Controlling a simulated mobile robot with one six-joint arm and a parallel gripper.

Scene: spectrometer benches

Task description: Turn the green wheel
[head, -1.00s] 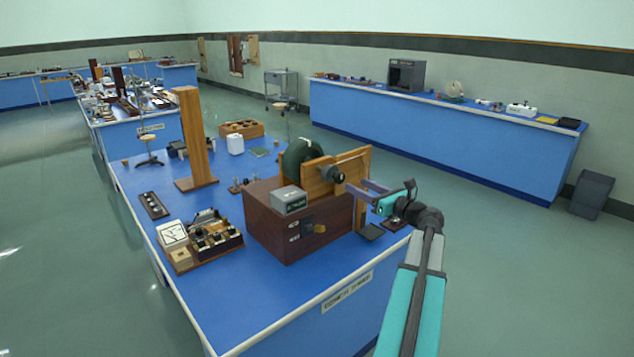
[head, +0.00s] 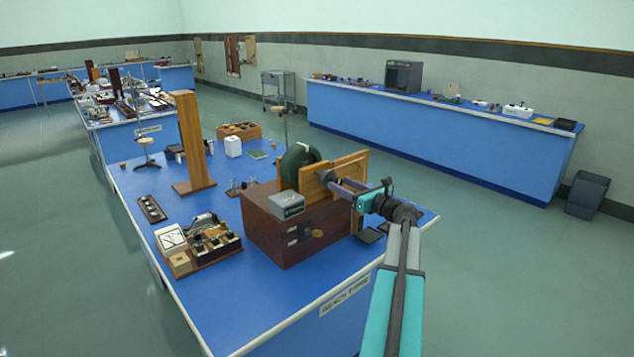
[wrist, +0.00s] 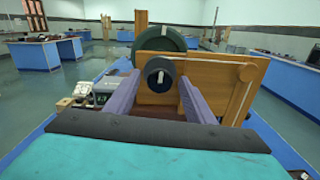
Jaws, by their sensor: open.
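The green wheel (head: 299,165) is a dark green disc standing upright behind a wooden board (head: 348,172) on a dark wooden box (head: 268,220). In the wrist view the wheel (wrist: 151,45) shows above and behind the board. A dark round knob (wrist: 160,74) with a pale mark sticks out of the board's near face. My gripper (head: 330,183) is open. In the wrist view its two purple fingers (wrist: 158,97) lie on either side of the knob, pointing at the board. I cannot tell whether they touch the knob.
A string runs over a small pulley (wrist: 247,72) on the board's right. A grey meter box (head: 287,205) sits on the wooden box. An instrument with a white dial (head: 172,239) and a tall wooden post (head: 190,142) stand to the left. The bench's front left is clear.

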